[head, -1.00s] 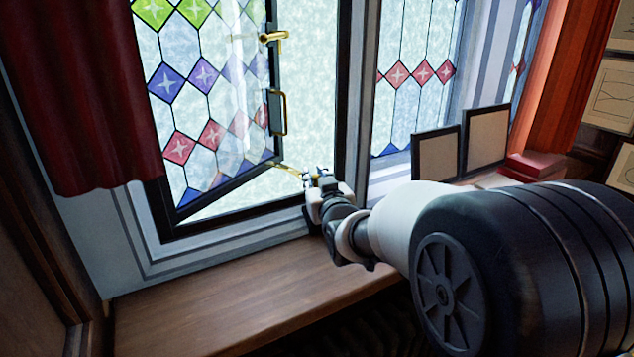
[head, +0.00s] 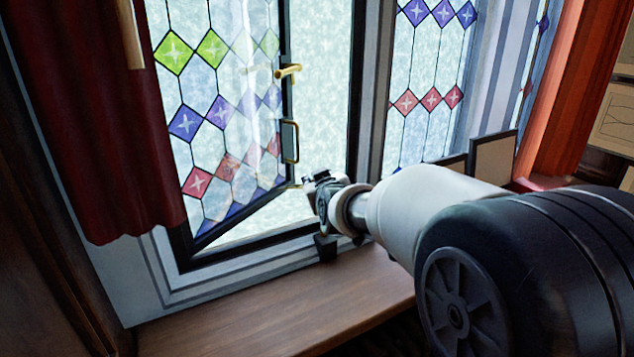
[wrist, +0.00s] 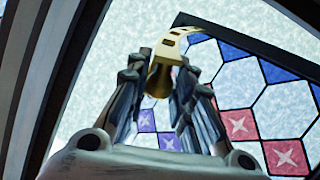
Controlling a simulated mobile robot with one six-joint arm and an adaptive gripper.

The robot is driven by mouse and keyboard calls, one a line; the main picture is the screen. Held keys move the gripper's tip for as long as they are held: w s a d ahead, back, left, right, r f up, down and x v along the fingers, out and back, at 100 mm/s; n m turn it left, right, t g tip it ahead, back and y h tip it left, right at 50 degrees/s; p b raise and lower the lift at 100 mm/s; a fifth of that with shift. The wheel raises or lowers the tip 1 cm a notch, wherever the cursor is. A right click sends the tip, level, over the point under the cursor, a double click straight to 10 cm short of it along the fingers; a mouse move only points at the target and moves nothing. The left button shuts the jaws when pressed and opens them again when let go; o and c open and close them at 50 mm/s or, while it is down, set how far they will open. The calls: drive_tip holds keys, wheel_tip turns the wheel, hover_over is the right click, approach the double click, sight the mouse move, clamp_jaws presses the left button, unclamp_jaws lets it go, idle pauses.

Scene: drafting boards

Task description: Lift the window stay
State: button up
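The brass window stay (wrist: 185,36), a bar with holes and a rounded end, runs from the lower edge of the open leaded window (wrist: 255,75) to my gripper. Its end sits between the two fingers of my gripper (wrist: 160,82) in the wrist view, and the fingers look closed on it. In the head view my gripper (head: 318,181) is at the lower right of the open window, and only a short brass bit of the stay (head: 296,186) shows beside it. The gripper is above a small dark block (head: 325,247) on the lower frame.
A wooden sill (head: 270,310) lies below, mostly clear. A dark red curtain (head: 95,130) hangs at the left. The window has a brass handle (head: 288,70) and a second brass fitting (head: 290,142). Dark-framed panels (head: 493,160) stand on the right behind my arm.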

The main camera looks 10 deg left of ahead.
drive_tip(key=o, duration=0.4)
drive_tip(key=v, duration=1.2)
drive_tip(key=s+d+f+m+g+h+b, duration=0.1)
drive_tip(key=s+d+f+m+g+b, duration=0.1)
drive_tip(key=s+d+f, duration=0.4)
drive_tip(key=s+d+f+m+g+h+b, duration=0.1)
drive_tip(key=s+d+f+g+b, duration=0.3)
drive_tip(key=s, duration=1.2)
drive_tip(key=s+d+f+m+g+h+b, duration=0.2)
drive_tip(key=s+d+f, duration=0.6)
drive_tip(key=s+f, duration=0.4)
drive_tip(key=shift+m+g+b, duration=0.7)
drive_tip(key=shift+m+b, duration=0.2)
drive_tip(key=shift+b, duration=0.05)
